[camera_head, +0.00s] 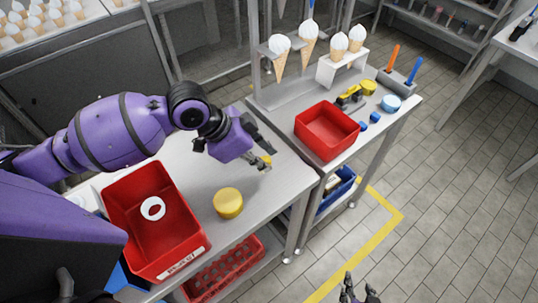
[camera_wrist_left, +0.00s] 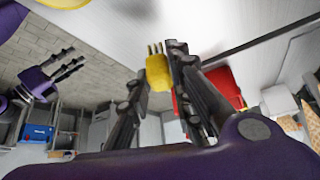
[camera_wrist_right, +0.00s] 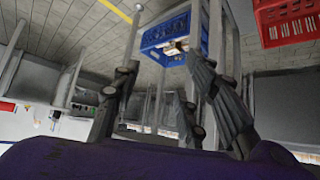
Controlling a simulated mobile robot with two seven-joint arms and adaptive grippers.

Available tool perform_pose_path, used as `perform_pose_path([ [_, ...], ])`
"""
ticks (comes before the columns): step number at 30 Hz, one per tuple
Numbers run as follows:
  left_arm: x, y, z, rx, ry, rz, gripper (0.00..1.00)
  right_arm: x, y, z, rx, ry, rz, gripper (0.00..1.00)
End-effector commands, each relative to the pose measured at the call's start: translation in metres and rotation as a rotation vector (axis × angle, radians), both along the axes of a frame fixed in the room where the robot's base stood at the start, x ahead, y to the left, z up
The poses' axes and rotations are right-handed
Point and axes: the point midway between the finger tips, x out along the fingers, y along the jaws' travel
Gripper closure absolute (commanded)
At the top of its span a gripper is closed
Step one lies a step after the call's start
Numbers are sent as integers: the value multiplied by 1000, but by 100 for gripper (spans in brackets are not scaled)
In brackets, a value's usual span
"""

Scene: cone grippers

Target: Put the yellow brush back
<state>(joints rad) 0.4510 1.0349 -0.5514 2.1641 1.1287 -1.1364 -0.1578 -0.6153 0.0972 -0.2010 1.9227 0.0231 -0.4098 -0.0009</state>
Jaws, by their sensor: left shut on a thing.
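My left gripper (camera_head: 264,158) is shut on a small yellow piece (camera_head: 267,160) above the right part of the near table. In the left wrist view the yellow piece (camera_wrist_left: 158,73) sits between the fingers, with thin prongs at its end. It may be the yellow brush, but its full shape is hidden. An orange-handled brush (camera_head: 391,58) and a blue-handled brush (camera_head: 413,70) stand in a grey holder (camera_head: 397,84) on the far table. My right gripper (camera_head: 359,292) is low over the floor, open and empty in its wrist view (camera_wrist_right: 160,85).
A yellow round tub (camera_head: 228,203) and a red bin (camera_head: 196,249) with a white ring (camera_head: 153,208) are on the near table. The far table has another red bin (camera_head: 326,145), blue pieces and a white stand (camera_head: 333,75) with cones. Floor to the right is free.

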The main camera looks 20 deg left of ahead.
Motion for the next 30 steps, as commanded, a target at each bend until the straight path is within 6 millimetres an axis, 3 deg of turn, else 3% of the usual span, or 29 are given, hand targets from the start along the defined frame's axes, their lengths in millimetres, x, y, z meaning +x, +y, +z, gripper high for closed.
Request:
perform_pose_path([
  [5, 0, 1, -18, -1, 10, -2, 100, -16, -2, -15, -2, 35, -5, 60],
  [9, 1, 2, -46, 0, 17, -7, 100, -30, -6, -32, -9, 61, -11, 60],
  [22, 4, 2, -45, 1, 1, -9, 100, -9, -5, -21, -8, 19, -12, 60],
  [23, 5, 2, -45, 1, 1, -9, 78, -8, -4, -20, -7, 18, -13, 60],
  [24, 5, 2, -44, 1, 1, -9, 73, -7, -4, -20, -6, 16, -13, 60],
  [27, 5, 2, -44, 1, 1, -9, 62, -6, -3, -20, -5, 15, -14, 60],
  [30, 5, 2, -44, 1, 1, -9, 62, -8, -4, -20, -5, 17, -14, 60],
])
